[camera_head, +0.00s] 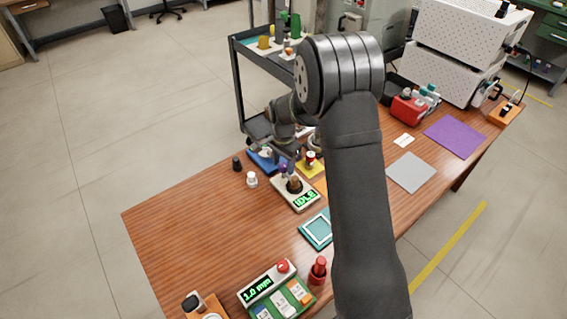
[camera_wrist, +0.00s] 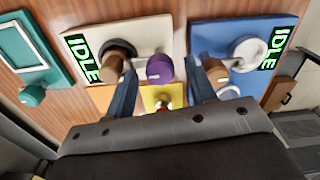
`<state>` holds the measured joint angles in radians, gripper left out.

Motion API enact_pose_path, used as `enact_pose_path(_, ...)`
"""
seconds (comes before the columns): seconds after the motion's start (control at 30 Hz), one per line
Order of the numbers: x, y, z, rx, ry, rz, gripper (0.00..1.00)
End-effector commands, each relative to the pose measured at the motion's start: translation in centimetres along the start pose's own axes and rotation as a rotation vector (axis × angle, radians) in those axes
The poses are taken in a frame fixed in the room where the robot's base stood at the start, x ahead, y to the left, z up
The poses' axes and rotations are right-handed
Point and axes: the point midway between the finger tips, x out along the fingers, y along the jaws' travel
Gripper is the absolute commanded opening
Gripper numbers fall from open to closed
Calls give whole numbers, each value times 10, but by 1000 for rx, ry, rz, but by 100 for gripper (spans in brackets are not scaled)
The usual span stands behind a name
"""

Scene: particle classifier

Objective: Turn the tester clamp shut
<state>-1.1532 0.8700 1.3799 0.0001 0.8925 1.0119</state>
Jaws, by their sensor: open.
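The pale tester (camera_head: 302,203) with a green IDLE display stands mid-table; in the wrist view it (camera_wrist: 120,25) fills the upper middle. It carries a black ring (camera_wrist: 124,45) and a round purple knob (camera_wrist: 158,72), which looks like its clamp knob. The knob also shows in the head view (camera_head: 284,170). My gripper (camera_wrist: 163,69) is open, with brown-tipped fingers on either side of the purple knob. Gaps show between the knob and both fingertips.
A blue device (camera_wrist: 222,25) with an IDLE display and white knob (camera_wrist: 246,50) sits close to the right finger. A yellow pad (camera_wrist: 152,93) lies below. A teal frame (camera_head: 315,231) and a green-display station (camera_head: 258,289) stand nearer.

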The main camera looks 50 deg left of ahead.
Motion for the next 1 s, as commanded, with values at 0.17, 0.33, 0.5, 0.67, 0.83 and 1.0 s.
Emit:
enact_pose_path(0.17,-29,-1,-1,0,3,-5,51)
enact_pose_path(0.33,-71,-1,-1,0,4,-6,51)
enact_pose_path(0.5,-113,-1,0,0,3,-5,51)
enact_pose_path(0.67,-145,0,0,0,2,-4,51)
enact_pose_path(0.83,-164,0,0,0,1,-2,51)
enact_pose_path(1.0,-171,0,0,0,1,-1,51)
